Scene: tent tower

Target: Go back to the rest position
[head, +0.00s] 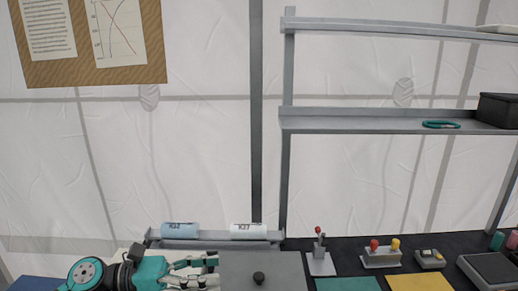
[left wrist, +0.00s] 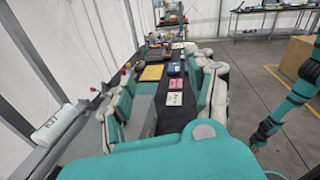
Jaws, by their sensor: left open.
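My left gripper (head: 212,271) is at the bottom left of the head view, pointing right, with its two fingers apart and nothing seen between them. It is beside a grey box-like block with a black knob (head: 259,278) and in front of a grey rail (head: 215,243). In the left wrist view its teal and white fingers (left wrist: 165,92) stand well apart on either side of the dark bench. A teal and black arm link shows at the right of that view.
A blue cylinder (head: 180,230) and a white cylinder (head: 248,230) lie on the rail. A red-knobbed lever (head: 319,258), a two-button box (head: 381,255), green mat (head: 347,285) and yellow mat (head: 420,283) are to the right. A shelf (head: 380,121) stands behind. A cardboard box (left wrist: 297,58) is on the floor.

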